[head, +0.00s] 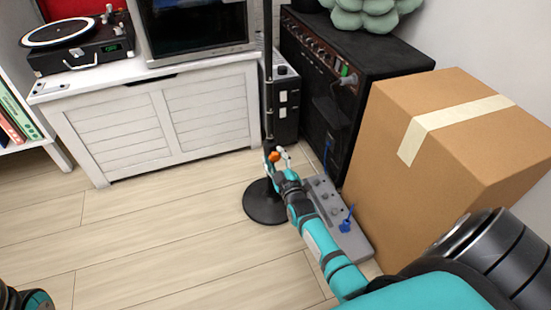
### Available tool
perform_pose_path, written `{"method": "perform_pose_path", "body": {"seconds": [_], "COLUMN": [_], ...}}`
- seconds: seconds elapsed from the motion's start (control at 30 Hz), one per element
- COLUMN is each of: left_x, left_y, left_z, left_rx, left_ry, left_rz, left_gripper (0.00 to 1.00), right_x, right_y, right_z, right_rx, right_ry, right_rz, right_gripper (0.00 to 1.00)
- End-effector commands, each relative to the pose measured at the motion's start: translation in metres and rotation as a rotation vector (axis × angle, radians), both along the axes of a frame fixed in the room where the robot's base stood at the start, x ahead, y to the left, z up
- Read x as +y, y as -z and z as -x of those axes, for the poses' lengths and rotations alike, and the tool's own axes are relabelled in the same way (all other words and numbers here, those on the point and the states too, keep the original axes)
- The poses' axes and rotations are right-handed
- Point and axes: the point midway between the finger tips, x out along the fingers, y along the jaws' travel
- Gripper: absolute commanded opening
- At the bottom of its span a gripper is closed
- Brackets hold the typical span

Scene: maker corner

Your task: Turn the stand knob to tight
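The stand is a thin black pole (268,90) rising from a round black base (262,208) on the floor. Its orange knob (274,156) shows at about the height of my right gripper. My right gripper (279,158) is right at the knob, with a light finger part visible just to the right of it. The gripper is small here and partly hidden by its own wrist, so I cannot tell whether its fingers are open, shut or touching the knob. Only a piece of my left arm shows at the bottom left; its gripper is out of view.
A grey pedal board (322,195) with a blue plug lies right of the stand, beside a large cardboard box (400,200). A black amplifier (330,90) stands behind. A white cabinet (160,125) is at the back left. The wooden floor at left is clear.

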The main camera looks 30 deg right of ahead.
Motion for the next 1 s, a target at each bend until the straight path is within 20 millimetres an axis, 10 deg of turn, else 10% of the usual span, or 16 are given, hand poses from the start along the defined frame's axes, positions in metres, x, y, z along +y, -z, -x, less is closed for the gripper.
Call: {"method": "perform_pose_path", "body": {"seconds": [0.27, 1.0], "left_x": [0.0000, 0.0010], "left_y": [-0.0001, 0.0044], "left_z": [0.0003, -0.0045], "left_rx": [-0.001, 0.052], "left_ry": [0.000, 0.003], "left_rz": [0.000, 0.003], "left_gripper": [0.59, 0.59], "right_x": [0.0000, 0.0002], "right_y": [0.0002, -0.0016], "right_z": [0.0002, 0.0001], "right_rx": [0.000, -0.088], "right_ry": [0.000, 0.000], "right_rz": [0.000, -0.343], "right_gripper": [0.02, 0.02]}}
